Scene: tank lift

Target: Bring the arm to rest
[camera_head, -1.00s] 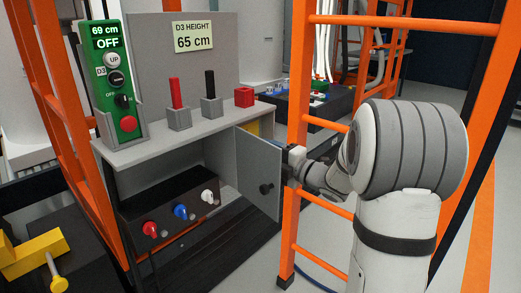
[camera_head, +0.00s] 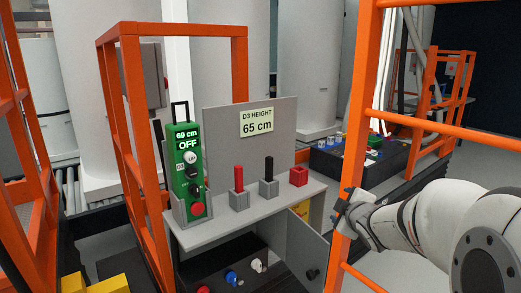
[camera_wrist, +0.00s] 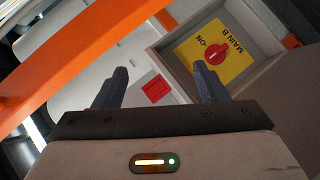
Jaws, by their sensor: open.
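My gripper (camera_head: 345,208) is at the right of the head view, beside an orange rail and to the right of the grey cabinet's open door (camera_head: 305,250). In the wrist view its two dark fingers (camera_wrist: 158,85) are spread apart with nothing between them. Beyond the fingers the wrist view shows a red block (camera_wrist: 155,89) on a pale surface and a yellow panel (camera_wrist: 213,52) reading MAIN B and ON with a red rotary knob (camera_wrist: 217,53). My arm reaches in from the lower right of the head view.
A green control box (camera_head: 187,170) reading 69 cm and OFF stands on the bench top (camera_head: 225,226). A sign (camera_head: 256,122) reads D3 HEIGHT 65 cm. Red and black handles and a red block (camera_head: 299,175) stand nearby. An orange ladder frame (camera_head: 366,100) rises close to my gripper.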

